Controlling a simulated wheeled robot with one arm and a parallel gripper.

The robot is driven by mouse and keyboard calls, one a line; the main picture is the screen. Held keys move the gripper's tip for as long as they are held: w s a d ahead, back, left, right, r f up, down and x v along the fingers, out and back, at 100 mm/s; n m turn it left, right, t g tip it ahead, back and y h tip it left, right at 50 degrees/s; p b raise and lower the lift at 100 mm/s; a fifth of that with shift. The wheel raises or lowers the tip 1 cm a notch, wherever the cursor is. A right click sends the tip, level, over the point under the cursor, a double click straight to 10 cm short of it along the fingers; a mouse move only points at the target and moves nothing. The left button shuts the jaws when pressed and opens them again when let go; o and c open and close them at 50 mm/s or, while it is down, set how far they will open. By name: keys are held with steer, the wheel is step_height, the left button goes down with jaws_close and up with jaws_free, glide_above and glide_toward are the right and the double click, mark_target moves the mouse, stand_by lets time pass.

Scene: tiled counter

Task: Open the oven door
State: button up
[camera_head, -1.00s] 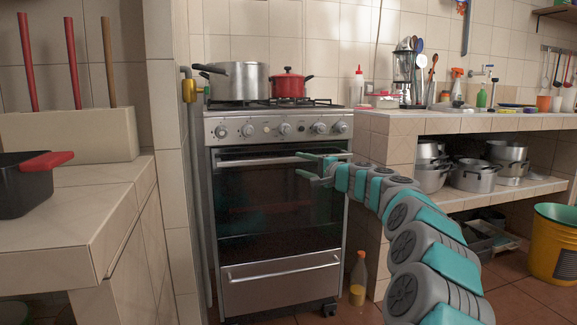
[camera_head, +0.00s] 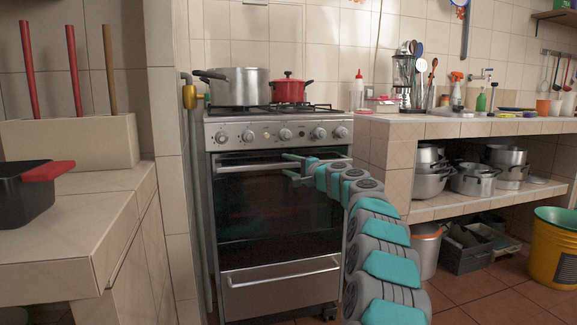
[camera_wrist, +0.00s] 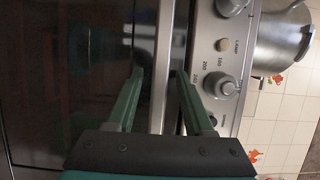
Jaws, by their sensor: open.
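The oven (camera_head: 280,200) stands in the middle of the head view. Its dark glass door (camera_head: 270,215) is closed. A metal handle (camera_head: 235,166) runs across the top of the door. My gripper (camera_head: 284,164) is at this handle, right of its middle, reaching in from the right. In the wrist view my gripper (camera_wrist: 160,73) is open, with one green finger on each side of the handle (camera_wrist: 163,60), which passes between them. Contact with the handle cannot be made out. Part of the handle is hidden behind my gripper in the head view.
A silver pot (camera_head: 240,86) and a red pot (camera_head: 288,89) stand on the stove above the row of knobs (camera_head: 285,134). A tiled wall edge (camera_head: 172,150) is close on the left. A tiled counter (camera_head: 450,127) with pots beneath is on the right. A drawer (camera_head: 281,285) is below the door.

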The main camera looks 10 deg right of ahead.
steer(key=shift+c, duration=0.3)
steer(key=shift+f, duration=0.1)
jaws_close()
stand_by(1.1)
